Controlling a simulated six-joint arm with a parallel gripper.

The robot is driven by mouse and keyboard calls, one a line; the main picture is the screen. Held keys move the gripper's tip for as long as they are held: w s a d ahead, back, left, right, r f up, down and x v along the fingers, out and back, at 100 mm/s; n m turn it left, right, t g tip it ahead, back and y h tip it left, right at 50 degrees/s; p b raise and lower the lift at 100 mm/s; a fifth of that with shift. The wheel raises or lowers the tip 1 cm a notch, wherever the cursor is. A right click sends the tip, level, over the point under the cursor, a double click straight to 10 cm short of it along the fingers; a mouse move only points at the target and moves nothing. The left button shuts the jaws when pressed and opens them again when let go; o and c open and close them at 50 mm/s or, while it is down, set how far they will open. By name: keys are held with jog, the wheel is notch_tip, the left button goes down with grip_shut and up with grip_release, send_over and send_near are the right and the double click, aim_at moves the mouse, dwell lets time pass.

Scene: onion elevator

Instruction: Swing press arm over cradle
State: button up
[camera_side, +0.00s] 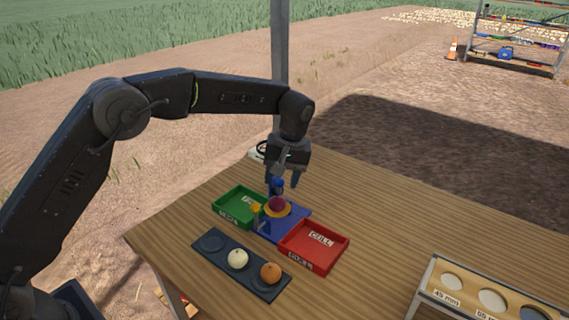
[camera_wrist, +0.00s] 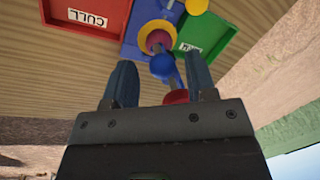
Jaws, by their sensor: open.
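A blue stand (camera_side: 293,221) on the wooden table carries a yellow ring-shaped cradle (camera_side: 270,211) with a dark red onion (camera_side: 278,204) in it. Behind the cradle rises a blue knobbed part (camera_side: 277,186), apparently of the press arm; my gripper partly hides it. In the wrist view, a blue round part (camera_wrist: 162,66) lies beside the onion (camera_wrist: 158,41), with a grey rod and a red end (camera_wrist: 176,97) nearer my gripper. My gripper (camera_side: 283,183) points down just above and behind the cradle. Its fingers are apart; the red end shows between them (camera_wrist: 160,82). Contact is unclear.
A green tray (camera_side: 238,204) stands left of the stand and a red CULL tray (camera_side: 314,247) stands right. In front, a dark rack (camera_side: 241,264) holds a white onion (camera_side: 238,258) and an orange onion (camera_side: 270,273). A sizing board (camera_side: 487,292) is at the right front.

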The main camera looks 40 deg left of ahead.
notch_tip(320, 180, up, 13)
jog(key=w+d, duration=0.1)
jog(key=d, duration=0.1)
jog(key=shift+w+r, duration=0.15)
jog(key=shift+w, duration=0.1)
jog(key=shift+r, duration=0.1)
